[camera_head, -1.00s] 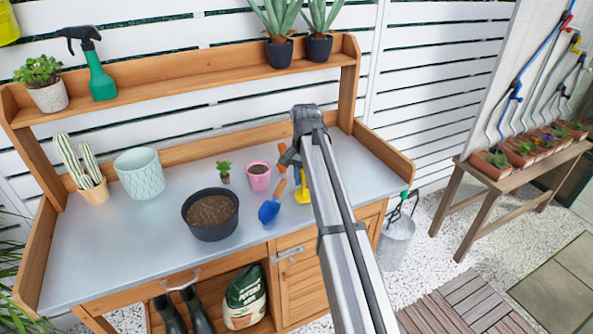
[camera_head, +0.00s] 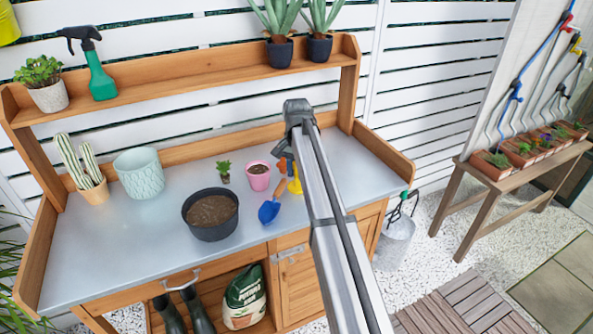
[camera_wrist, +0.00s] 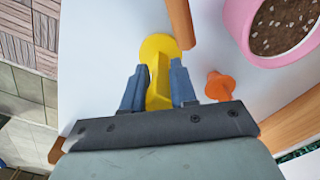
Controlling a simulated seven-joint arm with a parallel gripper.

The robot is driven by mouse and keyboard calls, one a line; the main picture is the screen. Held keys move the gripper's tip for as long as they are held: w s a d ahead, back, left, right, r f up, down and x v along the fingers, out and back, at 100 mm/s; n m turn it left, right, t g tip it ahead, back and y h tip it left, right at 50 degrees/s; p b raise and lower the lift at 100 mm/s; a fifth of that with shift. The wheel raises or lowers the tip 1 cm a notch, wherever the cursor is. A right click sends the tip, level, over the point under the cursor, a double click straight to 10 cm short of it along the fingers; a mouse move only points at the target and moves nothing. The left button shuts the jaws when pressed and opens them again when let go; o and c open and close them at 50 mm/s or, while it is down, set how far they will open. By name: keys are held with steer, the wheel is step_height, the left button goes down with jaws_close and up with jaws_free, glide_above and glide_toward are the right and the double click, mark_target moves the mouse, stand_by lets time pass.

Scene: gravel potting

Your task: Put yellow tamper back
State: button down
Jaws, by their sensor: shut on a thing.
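The yellow tamper (camera_wrist: 158,48) is between the two blue fingers of my gripper (camera_wrist: 158,82) in the wrist view, and the fingers are shut on it. Its round yellow end points away from the gripper, over the grey tabletop. In the head view the yellow tamper (camera_head: 295,186) shows just left of my arm, right of the pink pot. My arm hides most of the gripper there. I cannot tell whether the tamper touches the tabletop.
A blue trowel (camera_head: 269,212) with a wooden handle (camera_wrist: 181,22) lies close to the tamper. An orange tool (camera_wrist: 220,86) is beside the fingers. The pink pot (camera_head: 258,178) and dark soil bowl (camera_head: 211,219) stand left. The bench's right end (camera_head: 370,185) is clear.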

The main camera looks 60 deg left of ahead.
steer(key=c, duration=0.9)
jaws_free()
step_height(320, 180, up, 12)
steer(key=shift+r, duration=0.1)
